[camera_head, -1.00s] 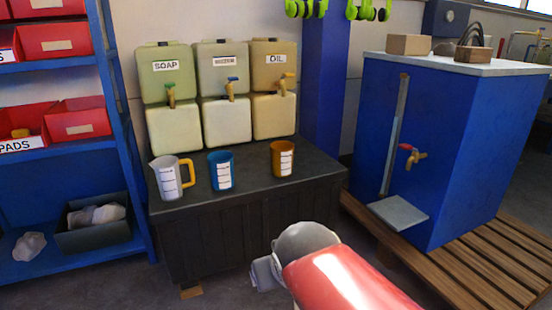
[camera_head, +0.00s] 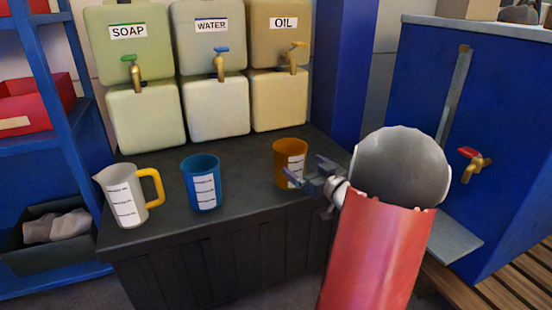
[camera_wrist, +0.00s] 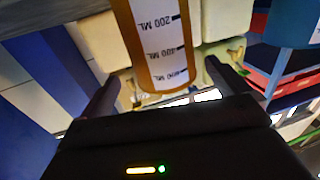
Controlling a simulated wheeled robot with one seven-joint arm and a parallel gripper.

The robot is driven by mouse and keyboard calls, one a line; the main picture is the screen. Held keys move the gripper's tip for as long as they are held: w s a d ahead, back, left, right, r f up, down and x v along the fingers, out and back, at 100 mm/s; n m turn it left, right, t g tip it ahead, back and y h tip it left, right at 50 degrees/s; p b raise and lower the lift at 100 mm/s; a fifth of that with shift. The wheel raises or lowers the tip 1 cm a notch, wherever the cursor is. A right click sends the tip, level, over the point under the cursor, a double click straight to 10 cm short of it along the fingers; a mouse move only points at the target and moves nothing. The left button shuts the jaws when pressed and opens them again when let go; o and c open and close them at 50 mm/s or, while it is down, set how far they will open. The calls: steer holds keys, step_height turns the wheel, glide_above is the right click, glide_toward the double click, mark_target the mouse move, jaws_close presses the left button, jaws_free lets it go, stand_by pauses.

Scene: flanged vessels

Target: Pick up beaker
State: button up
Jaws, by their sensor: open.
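An orange-brown beaker (camera_head: 281,153) with a white measuring label stands upright on the dark bench top, under the oil container. A blue beaker (camera_head: 201,182) and a grey-white jug with a yellow handle (camera_head: 127,196) stand to its left. My gripper (camera_head: 302,172) is open at the near right side of the orange-brown beaker. In the wrist view the picture is upside down; the orange-brown beaker (camera_wrist: 152,38) shows between the two spread fingers of my gripper (camera_wrist: 163,88), and I see no finger pressing on it. The blue beaker (camera_wrist: 295,22) is at the upper right there.
The dark bench (camera_head: 235,215) carries soap (camera_head: 130,52), water (camera_head: 208,50) and oil (camera_head: 278,48) containers with taps behind the beakers. A blue cabinet (camera_head: 500,120) with a red-handled tap stands at right. Blue shelving (camera_head: 75,130) is at left.

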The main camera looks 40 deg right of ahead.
mark_target(290, 155)
steer(key=w, duration=0.7)
steer(key=shift+w+r, duration=0.15)
steer(key=shift+w, duration=0.15)
steer(key=shift+c, duration=0.3)
steer(key=c, duration=0.9)
steer(key=shift+o, duration=0.2)
step_height(290, 155, up, 20)
steer(key=p, duration=0.4)
